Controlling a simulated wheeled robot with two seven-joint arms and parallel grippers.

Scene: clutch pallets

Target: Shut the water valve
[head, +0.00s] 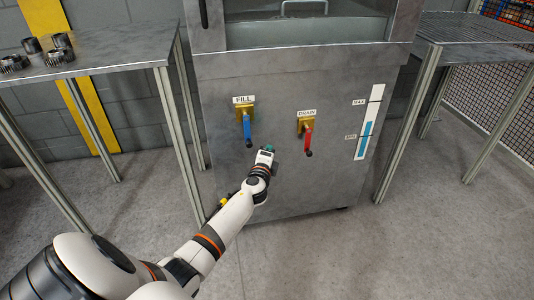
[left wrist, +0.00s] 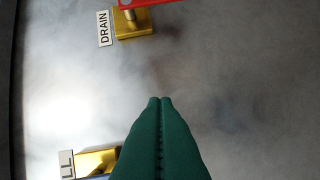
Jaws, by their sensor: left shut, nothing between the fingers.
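The FILL valve (head: 247,125) has a blue lever hanging straight down from a brass body on the front of a grey metal cabinet. The DRAIN valve (head: 308,136), to its right, has a red lever, also pointing down. My left gripper (head: 268,149) is in front of the cabinet, below and between the two valves, apart from both levers. In the left wrist view its green fingers (left wrist: 161,104) are shut together with nothing between them. That view also shows the DRAIN valve's brass body (left wrist: 132,24) at the top and part of the FILL valve (left wrist: 97,160) at the bottom left. My right gripper is out of view.
The grey cabinet (head: 225,80) has a level gauge (head: 368,125) with MAX and MIN labels, its blue column standing near MIN. A metal table (head: 110,52) with several gears stands at left. A rack table (head: 465,28) and mesh fence stand at right. The floor in front is clear.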

